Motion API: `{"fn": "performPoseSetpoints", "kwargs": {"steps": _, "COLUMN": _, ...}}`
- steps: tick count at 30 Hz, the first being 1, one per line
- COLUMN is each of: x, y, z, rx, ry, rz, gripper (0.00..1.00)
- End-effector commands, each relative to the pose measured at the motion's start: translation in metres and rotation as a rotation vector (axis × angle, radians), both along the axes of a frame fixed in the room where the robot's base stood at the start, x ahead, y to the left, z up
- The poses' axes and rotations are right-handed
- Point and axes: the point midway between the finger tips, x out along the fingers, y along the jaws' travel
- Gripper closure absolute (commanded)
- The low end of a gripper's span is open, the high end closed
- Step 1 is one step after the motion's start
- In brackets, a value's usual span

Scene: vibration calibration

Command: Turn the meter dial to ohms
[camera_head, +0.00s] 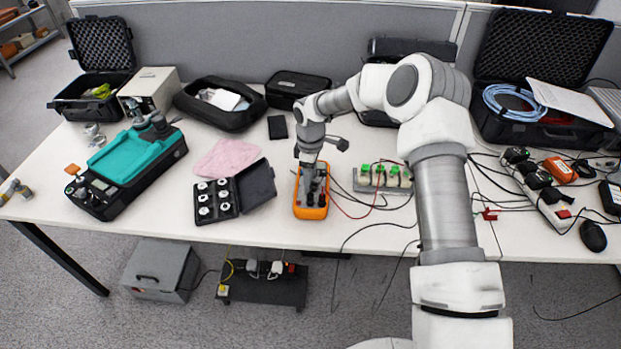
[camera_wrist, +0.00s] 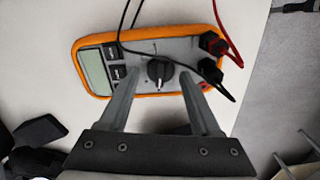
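The orange-rimmed multimeter (camera_head: 311,212) lies on the table near its front edge, and my arm partly covers it in the head view. In the wrist view the meter (camera_wrist: 205,38) shows a grey screen, several dark buttons, and a black round dial (camera_wrist: 160,72) with a white pointer mark. Red and black leads plug into its right end. My gripper (camera_wrist: 157,90) is over the meter, its two fingers apart on either side of the dial with gaps to it. I cannot read the dial's markings. It also shows in the head view (camera_head: 312,192).
A black case of round weights (camera_head: 216,202) stands left of the meter. A terminal board with green blocks (camera_head: 384,178) lies to the right, with loose cables around it. A pink cloth (camera_head: 226,157) and a teal-topped device (camera_head: 130,155) are further left.

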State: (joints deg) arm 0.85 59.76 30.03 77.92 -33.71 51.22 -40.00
Motion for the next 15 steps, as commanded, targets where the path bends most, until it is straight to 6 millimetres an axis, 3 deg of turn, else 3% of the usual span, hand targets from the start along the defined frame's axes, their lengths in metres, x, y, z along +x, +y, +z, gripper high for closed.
{"fn": "performPoseSetpoints", "kwargs": {"steps": 1, "x": 0.0, "y": 0.0, "z": 0.0002, "rx": 0.0, "ry": 0.0, "rz": 0.0, "gripper": 0.47}}
{"fn": "performPoseSetpoints", "kwargs": {"steps": 10, "x": 0.0, "y": 0.0, "z": 0.0004, "rx": 0.0, "ry": 0.0, "rz": 0.0, "gripper": 1.0}}
{"fn": "performPoseSetpoints", "kwargs": {"steps": 15, "x": 0.0001, "y": 0.0001, "z": 0.0003, "rx": 0.0, "ry": 0.0, "rz": -0.002, "gripper": 1.0}}
